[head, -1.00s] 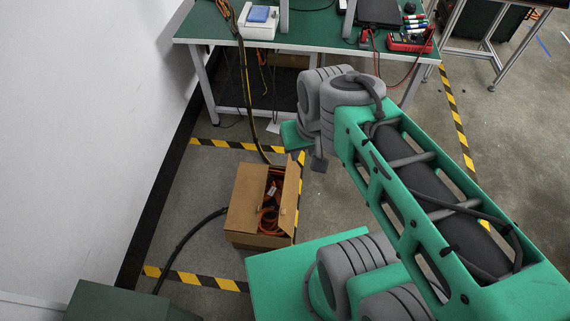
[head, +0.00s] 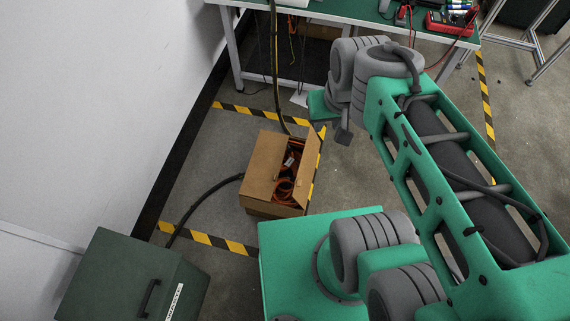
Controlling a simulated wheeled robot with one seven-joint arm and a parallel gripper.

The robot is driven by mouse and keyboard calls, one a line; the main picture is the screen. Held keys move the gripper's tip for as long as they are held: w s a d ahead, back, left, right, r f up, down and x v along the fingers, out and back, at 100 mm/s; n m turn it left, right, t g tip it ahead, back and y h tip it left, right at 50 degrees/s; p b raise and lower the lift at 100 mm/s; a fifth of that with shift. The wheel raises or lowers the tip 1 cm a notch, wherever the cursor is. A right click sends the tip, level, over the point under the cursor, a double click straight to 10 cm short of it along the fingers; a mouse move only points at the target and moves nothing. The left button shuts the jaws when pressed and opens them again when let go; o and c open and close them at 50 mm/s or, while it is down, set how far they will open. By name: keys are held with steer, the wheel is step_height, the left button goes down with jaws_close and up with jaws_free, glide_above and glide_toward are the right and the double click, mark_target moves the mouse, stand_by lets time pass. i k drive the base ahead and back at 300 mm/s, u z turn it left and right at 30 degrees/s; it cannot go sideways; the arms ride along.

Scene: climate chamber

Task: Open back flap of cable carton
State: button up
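The cable carton (head: 274,210) is a brown cardboard box on the floor, left of my arm. Orange and dark cables (head: 286,188) show inside its open part. A broad flap (head: 264,163) lies over its left side, and a narrow flap (head: 311,168) stands up along its right side. I cannot tell clearly how the back flap lies. My gripper (head: 343,136) is a small dark shape at the arm's end, above and to the right of the carton in the picture, apart from it. Its fingers are too small and partly hidden to read.
A green-topped workbench (head: 335,10) with tools stands behind the carton. Yellow-black floor tape (head: 215,241) surrounds the carton. A black hose (head: 207,192) runs up to its left side. A dark green cabinet (head: 115,270) stands at lower left by the white wall.

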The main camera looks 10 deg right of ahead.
mark_target(259, 180)
steer(key=k, duration=1.3)
steer(key=u, duration=0.65)
steer(key=i, duration=1.55)
steer(key=z, duration=0.8)
